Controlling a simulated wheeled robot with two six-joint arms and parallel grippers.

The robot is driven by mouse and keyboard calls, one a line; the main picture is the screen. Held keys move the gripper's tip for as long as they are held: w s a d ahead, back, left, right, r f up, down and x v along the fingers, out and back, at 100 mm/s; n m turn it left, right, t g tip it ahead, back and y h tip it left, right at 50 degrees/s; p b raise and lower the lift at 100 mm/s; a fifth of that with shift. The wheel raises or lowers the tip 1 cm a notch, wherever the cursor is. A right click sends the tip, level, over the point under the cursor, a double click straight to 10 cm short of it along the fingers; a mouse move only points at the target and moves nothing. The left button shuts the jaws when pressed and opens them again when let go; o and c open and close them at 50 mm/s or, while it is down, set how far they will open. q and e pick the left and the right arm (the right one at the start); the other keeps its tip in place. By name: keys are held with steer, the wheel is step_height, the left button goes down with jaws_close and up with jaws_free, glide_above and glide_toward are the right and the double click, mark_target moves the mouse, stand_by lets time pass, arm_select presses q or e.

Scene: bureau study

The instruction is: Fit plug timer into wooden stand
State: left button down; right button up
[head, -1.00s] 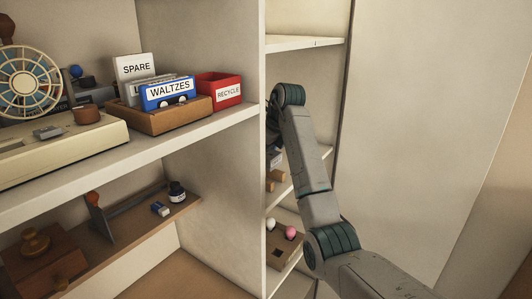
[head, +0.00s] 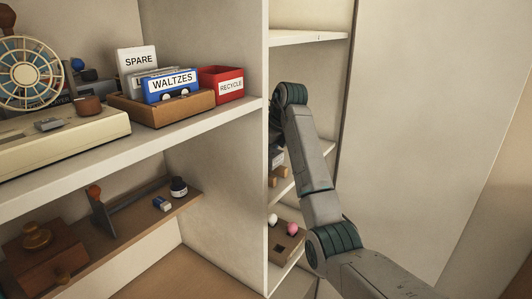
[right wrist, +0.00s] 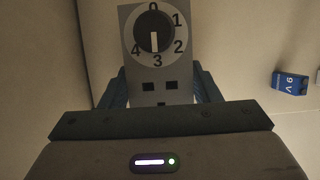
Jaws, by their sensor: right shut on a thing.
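The plug timer (right wrist: 152,55) is a grey block with a round white dial, numbers 0 to 4 and a dark knob. In the head view my right arm reaches into the right-hand shelf column, and the gripper and timer are hidden behind the upright panel and arm. I cannot tell which wooden piece is the stand; a wooden block (head: 287,240) with white and pink knobs sits low there.
The upright panel (head: 224,190) stands just left of my right arm. A blue 9V battery (right wrist: 290,82) shows at the right in the wrist view. On the left shelf, a wooden tray (head: 192,108) holds cassettes beside a red recycle box (head: 222,84).

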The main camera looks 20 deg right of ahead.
steer(key=shift+f, duration=0.25)
steer(key=o, duration=1.2)
